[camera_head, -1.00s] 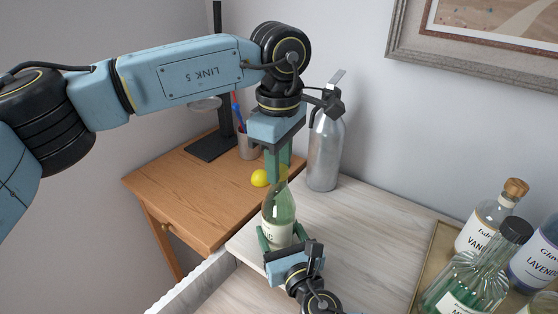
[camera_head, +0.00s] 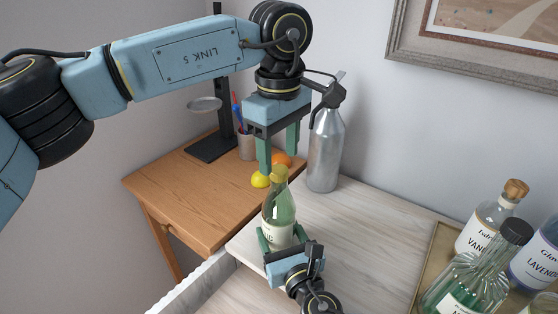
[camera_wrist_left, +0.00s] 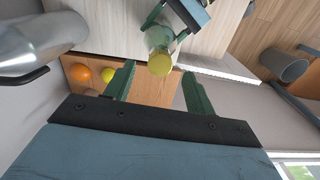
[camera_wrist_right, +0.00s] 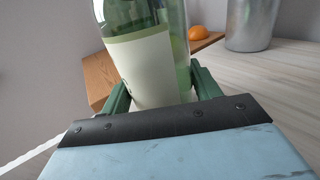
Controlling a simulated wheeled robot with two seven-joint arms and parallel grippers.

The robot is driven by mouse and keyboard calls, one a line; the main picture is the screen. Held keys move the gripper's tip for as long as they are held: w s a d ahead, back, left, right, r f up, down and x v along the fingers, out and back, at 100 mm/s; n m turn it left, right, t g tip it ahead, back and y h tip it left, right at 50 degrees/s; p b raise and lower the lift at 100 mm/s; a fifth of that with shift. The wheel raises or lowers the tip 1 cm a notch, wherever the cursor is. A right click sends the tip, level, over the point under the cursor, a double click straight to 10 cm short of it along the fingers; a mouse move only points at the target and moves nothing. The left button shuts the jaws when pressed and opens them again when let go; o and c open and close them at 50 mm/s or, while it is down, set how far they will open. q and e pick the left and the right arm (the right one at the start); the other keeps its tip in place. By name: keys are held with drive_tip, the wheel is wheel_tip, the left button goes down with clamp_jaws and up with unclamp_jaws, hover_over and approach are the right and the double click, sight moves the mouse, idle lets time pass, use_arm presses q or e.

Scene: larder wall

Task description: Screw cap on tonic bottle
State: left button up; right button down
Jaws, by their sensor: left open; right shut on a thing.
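The tonic bottle (camera_head: 279,212) is green glass with a pale label and stands upright on the pale wooden top. A yellow cap (camera_head: 279,172) sits on its mouth; it also shows in the left wrist view (camera_wrist_left: 160,65). How tightly the cap sits I cannot tell. My right gripper (camera_head: 279,238) is shut on the bottle's lower body; its fingers flank the label in the right wrist view (camera_wrist_right: 155,85). My left gripper (camera_head: 278,160) is open above the bottle, its fingers apart and pointing down. In the left wrist view the cap lies beyond the fingertips (camera_wrist_left: 157,78), clear of them.
A metal siphon (camera_head: 325,150) stands behind the bottle. A lemon (camera_head: 260,180) and an orange (camera_head: 282,159) lie on the wooden desk (camera_head: 190,185), with a pen cup (camera_head: 247,146). Labelled bottles (camera_head: 485,222) stand on a tray at right. The pale top between is clear.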

use_arm(q)
wheel_tip(320, 180, up, 9)
idle(0.3)
drive_tip(key=shift+r, duration=0.1)
use_arm(e)
drive_tip(key=shift+c, duration=1.3)
unclamp_jaws()
drive_tip(key=shift+s, duration=0.1)
use_arm(q)
drive_tip(key=shift+r, duration=0.25)
use_arm(e)
drive_tip(key=v, duration=0.7)
drive_tip(key=shift+s+d, duration=0.1)
drive_tip(key=shift+s, duration=0.05)
